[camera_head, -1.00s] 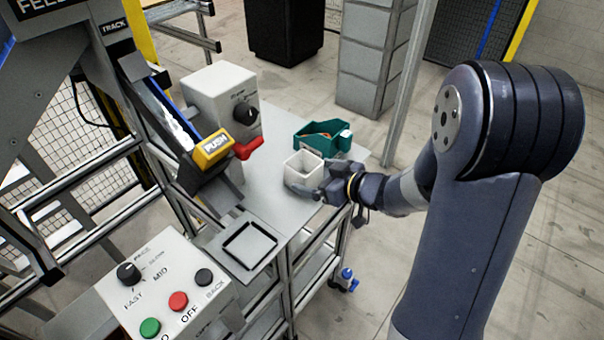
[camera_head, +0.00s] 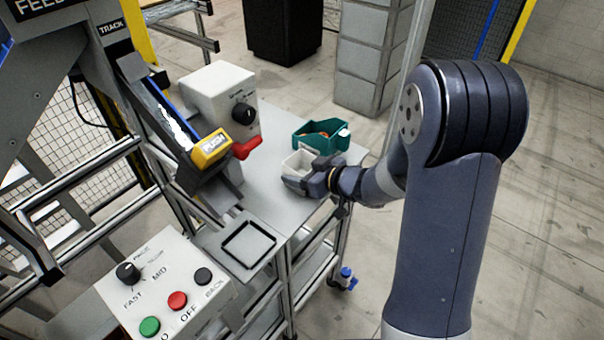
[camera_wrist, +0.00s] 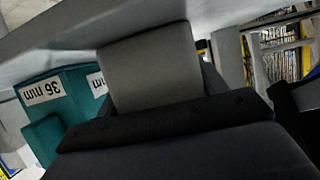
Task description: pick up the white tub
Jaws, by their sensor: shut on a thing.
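The white tub (camera_head: 297,160) is on the grey table top, just in front of the teal bin, in the head view. My gripper (camera_head: 303,183) is shut on the white tub from its near right side and hides part of its walls. In the wrist view the white tub (camera_wrist: 155,70) shows as a plain grey-white wall straight ahead of my gripper (camera_wrist: 165,112). I cannot tell whether the tub's bottom touches the table.
A teal bin (camera_head: 309,144) with small items stands right behind the tub; it also shows in the wrist view (camera_wrist: 62,112). A white box with a black knob (camera_head: 215,85), a yellow PUSH block (camera_head: 212,148) and a red part (camera_head: 246,148) are to the left. A black-rimmed square recess (camera_head: 248,244) lies nearer.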

